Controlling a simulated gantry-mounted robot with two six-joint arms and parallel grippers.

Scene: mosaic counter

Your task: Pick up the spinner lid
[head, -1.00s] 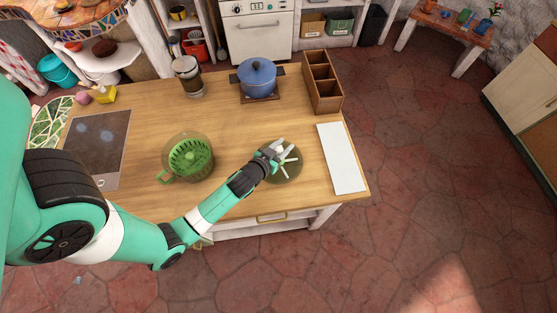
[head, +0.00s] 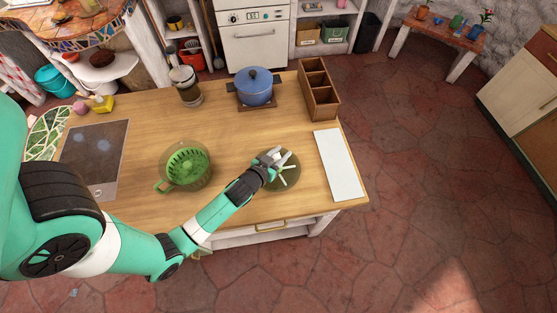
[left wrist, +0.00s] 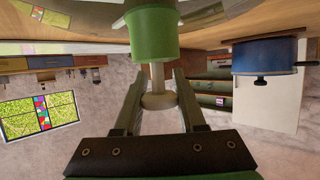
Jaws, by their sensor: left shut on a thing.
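The spinner lid (head: 291,180) is a dark green, see-through disc with pale spokes, at the right front of the wooden counter. My left gripper (head: 277,158) is over it and shut on its handle. In the left wrist view, my left gripper (left wrist: 160,88) has its two fingers on either side of the white, rounded handle (left wrist: 158,100), below a green hub (left wrist: 152,36). I cannot tell whether the lid touches the counter. The green salad spinner bowl (head: 186,166) stands open to the left, its basket showing. My right gripper is not in view.
A white board (head: 339,164) lies right of the lid. A wooden divided box (head: 318,90), a blue pot (head: 254,87) and a glass jar (head: 186,88) stand at the back. A dark cooktop (head: 95,155) is at the left. The counter between bowl and lid is clear.

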